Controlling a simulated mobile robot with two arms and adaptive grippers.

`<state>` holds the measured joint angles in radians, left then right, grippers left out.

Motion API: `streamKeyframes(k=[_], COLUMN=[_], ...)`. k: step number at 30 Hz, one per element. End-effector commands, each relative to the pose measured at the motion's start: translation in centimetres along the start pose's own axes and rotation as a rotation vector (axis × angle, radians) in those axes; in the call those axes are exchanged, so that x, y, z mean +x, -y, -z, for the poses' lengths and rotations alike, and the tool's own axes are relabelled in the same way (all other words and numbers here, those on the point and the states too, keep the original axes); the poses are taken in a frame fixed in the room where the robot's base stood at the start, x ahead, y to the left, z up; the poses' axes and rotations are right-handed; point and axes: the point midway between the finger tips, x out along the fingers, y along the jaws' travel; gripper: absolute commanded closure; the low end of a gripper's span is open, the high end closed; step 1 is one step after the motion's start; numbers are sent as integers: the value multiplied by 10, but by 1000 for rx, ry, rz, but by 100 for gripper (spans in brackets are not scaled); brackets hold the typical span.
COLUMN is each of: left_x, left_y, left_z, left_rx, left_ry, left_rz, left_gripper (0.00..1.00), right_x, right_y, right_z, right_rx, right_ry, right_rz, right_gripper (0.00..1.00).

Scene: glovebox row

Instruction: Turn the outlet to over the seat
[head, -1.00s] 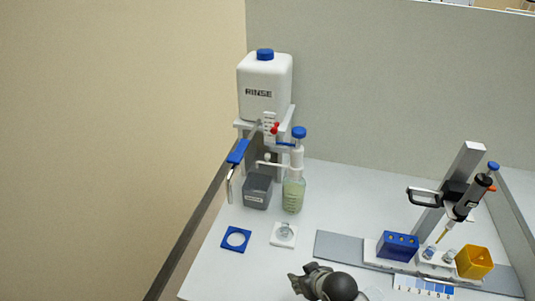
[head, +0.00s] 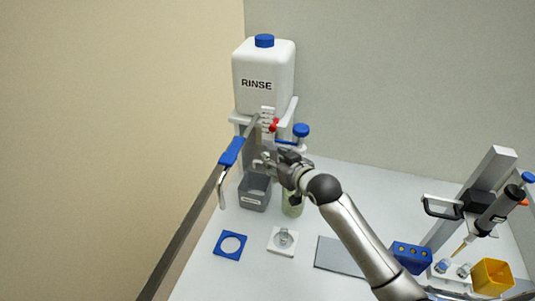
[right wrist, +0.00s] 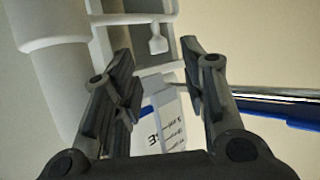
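A white outlet arm with a small upright tab reaches left from the blue-capped pump (head: 301,131) on the green bottle (head: 292,205). My right gripper (head: 265,163) is at this arm and hides most of it. In the right wrist view the picture is upside down. The tab (right wrist: 158,42) shows between and beyond the open fingers (right wrist: 157,62), which appear empty. A blue square with a round opening (head: 218,251) and a white square plate (head: 274,249) holding a small clear piece lie in front. Which is the seat is unclear. My left gripper is not in view.
The white RINSE tank (head: 263,68) stands on a bracket behind. A grey bin (head: 254,196) sits below the gripper. A pipette stand (head: 482,190), blue block (head: 411,256) and yellow box (head: 491,277) are at right. The back right bench is clear.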

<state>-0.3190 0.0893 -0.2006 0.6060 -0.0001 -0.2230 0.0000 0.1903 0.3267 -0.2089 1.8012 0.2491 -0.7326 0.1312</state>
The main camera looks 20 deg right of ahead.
Motion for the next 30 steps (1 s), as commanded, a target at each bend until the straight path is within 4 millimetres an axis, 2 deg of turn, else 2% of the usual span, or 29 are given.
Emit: streamKeyframes(k=[3, 6, 11, 24, 26, 30], left_x=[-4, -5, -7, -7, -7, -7], left_y=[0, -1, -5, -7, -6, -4], left_z=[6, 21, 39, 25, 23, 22], left_rx=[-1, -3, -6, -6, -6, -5], left_ry=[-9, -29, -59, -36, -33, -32], left_rz=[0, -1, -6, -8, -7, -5], left_gripper=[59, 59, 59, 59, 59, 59], right_x=[18, 31, 46, 54, 54, 54], right_y=[0, 0, 0, 0, 0, 0], right_z=[1, 1, 0, 0, 0, -1], right_rx=[0, 0, 0, -1, -1, -1], right_ry=[1, 1, 1, 0, 0, 1], right_rz=[-1, 0, 0, 0, 0, 0], right_gripper=[60, 60, 60, 60, 66, 84])
